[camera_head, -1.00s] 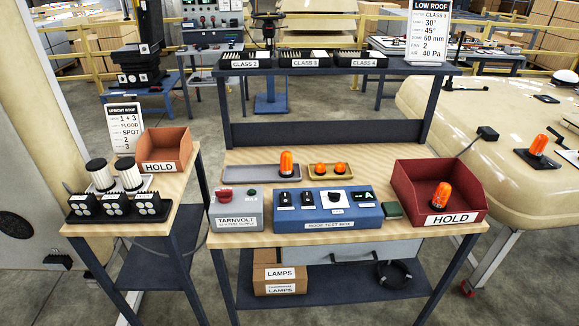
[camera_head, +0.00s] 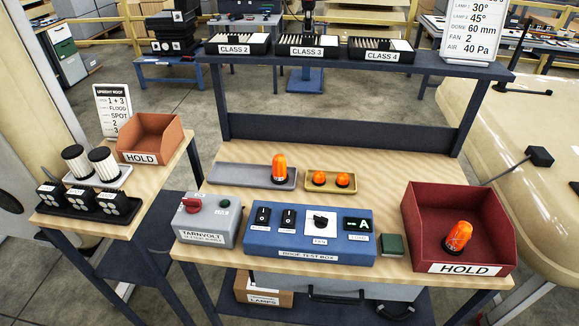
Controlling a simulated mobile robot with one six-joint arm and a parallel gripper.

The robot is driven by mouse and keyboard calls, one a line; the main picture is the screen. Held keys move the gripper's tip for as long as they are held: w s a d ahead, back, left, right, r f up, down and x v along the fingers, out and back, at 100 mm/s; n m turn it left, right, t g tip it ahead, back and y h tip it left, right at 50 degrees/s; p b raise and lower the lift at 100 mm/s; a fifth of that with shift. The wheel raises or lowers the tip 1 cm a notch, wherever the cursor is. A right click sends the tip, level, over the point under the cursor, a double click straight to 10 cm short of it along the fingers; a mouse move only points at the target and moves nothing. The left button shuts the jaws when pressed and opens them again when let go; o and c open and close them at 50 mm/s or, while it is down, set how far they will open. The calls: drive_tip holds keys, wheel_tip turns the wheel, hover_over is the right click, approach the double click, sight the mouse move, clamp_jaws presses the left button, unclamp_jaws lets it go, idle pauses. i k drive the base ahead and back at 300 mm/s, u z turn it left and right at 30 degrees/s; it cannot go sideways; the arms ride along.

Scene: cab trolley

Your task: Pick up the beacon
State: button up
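An orange beacon (camera_head: 279,168) stands upright on the right part of a grey tray (camera_head: 232,177) on the main bench. A second orange beacon (camera_head: 457,237) leans tilted inside the dark red HOLD bin (camera_head: 421,225) at the bench's right. Two small orange domed lamps (camera_head: 331,180) sit in a tan tray (camera_head: 357,187) next to the grey tray. My gripper is not in view.
The blue roof test box (camera_head: 305,243) and grey Tarnvolt supply (camera_head: 209,220) stand along the bench front. A dark shelf (camera_head: 480,69) with class bins rises behind. A side table at left carries an orange-brown HOLD bin (camera_head: 151,138). Bare wood (camera_head: 385,165) lies right of the tan tray.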

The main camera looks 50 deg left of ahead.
sight(280, 176)
drive_tip(key=u, duration=1.35)
drive_tip(key=i, duration=0.15)
drive_tip(key=z, duration=0.8)
drive_tip(key=k, duration=0.15)
drive_tip(key=u, duration=3.1)
drive_tip(key=i, duration=0.65)
drive_tip(key=z, duration=0.05)
